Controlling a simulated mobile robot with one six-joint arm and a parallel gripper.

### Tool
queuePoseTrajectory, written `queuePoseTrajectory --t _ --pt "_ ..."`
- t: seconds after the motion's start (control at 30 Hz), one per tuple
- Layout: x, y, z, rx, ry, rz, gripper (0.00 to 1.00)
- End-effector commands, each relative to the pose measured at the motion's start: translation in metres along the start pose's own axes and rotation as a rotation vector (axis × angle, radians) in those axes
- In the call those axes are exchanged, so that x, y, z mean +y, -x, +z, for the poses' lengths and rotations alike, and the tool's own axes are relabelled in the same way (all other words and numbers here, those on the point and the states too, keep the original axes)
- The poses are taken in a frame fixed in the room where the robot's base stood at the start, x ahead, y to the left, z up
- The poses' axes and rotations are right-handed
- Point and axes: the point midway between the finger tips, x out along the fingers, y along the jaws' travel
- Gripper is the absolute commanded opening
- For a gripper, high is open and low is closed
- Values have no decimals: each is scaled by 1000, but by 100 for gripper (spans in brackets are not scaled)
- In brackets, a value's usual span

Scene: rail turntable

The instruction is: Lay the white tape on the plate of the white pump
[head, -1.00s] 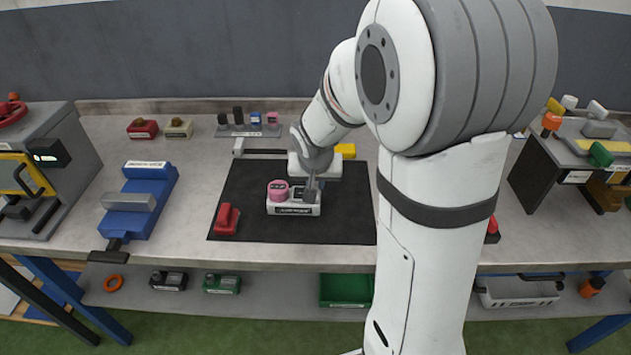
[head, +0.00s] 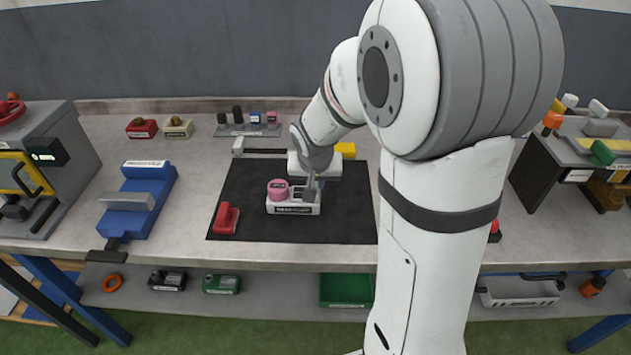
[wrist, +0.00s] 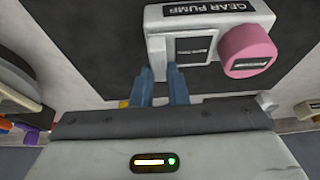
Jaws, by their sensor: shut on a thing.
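The white pump (head: 293,209), labelled gear pump, stands on the black mat with a pink round cap on its left end. In the wrist view the pump (wrist: 207,14) is at the top, with the cap at right. Its dark, labelled plate (wrist: 197,47) lies beside the cap in a pale frame. My gripper (head: 311,190) is low over the pump's right end.
A red block with a handle (head: 225,219) lies left of the pump on the black mat (head: 250,180). A yellow block (head: 346,150) stands behind my gripper. A blue vise-like fixture (head: 141,200) is further left. The mat in front of the pump is clear.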

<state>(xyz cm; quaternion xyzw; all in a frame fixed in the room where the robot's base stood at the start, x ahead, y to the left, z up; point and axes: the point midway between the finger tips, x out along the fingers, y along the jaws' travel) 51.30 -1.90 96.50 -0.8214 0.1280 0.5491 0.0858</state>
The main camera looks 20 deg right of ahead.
Motion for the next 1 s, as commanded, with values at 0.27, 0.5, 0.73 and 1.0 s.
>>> queuePoseTrajectory --t 0.27,0.5,0.73,1.0 --pt "0 0 0 1 0 0 0" --pt "0 -3 1 1 0 0 0" --pt "0 -5 2 1 0 0 0" --pt "0 -5 2 1 1 0 29"
